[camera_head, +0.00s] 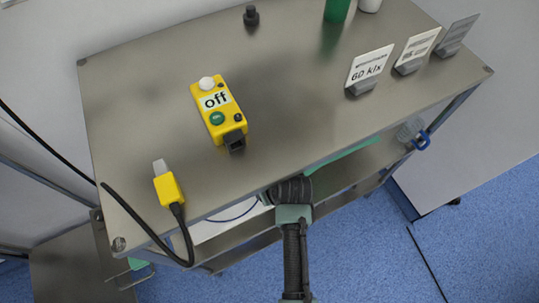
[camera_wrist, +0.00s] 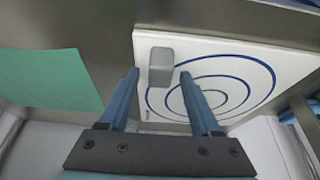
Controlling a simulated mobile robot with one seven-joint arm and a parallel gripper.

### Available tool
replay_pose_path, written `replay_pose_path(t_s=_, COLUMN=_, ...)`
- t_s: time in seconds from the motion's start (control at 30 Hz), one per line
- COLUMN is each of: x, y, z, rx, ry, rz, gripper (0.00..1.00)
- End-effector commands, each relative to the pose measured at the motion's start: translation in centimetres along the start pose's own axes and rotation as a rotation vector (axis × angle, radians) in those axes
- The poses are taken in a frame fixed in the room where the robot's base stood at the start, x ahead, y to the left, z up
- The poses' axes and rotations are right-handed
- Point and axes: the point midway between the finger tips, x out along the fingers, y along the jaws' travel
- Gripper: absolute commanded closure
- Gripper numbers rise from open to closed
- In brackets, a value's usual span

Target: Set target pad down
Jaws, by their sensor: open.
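The target pad (camera_wrist: 215,57) is a white square board with blue and green rings and a grey block-shaped grip (camera_wrist: 161,66) near one edge. In the wrist view it lies on a metal surface. In the head view a white strip of it (camera_head: 212,229) with a blue arc shows below the table's front edge, on the lower shelf. My gripper (camera_wrist: 160,76) is open, with one finger to each side of the grey grip; contact cannot be told. In the head view the tabletop edge hides my fingers.
The metal table (camera_head: 300,120) holds a yellow box marked "off" (camera_head: 217,108), a yellow plug (camera_head: 168,187) with a black cable, a dark knob (camera_head: 251,16) and several label stands at the right. A green sheet (camera_wrist: 48,80) lies left of the pad. The tabletop centre is clear.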

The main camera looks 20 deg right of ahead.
Motion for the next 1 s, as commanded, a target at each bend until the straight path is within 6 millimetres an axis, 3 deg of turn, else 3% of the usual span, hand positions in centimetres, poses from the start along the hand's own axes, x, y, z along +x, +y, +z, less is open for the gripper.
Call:
replay_pose_path(t_s=0.17, x=-1.5, y=0.0, z=-0.2, rx=0.000, ry=0.001, rz=0.000, gripper=0.36)
replay_pose_path(t_s=0.7, x=-5.3, y=0.0, z=9.6, rx=0.001, ry=-0.002, rz=-0.001, gripper=0.36)
replay_pose_path(t_s=1.0, x=-5.9, y=0.1, z=11.1, rx=0.000, ry=0.000, rz=0.000, gripper=0.36)
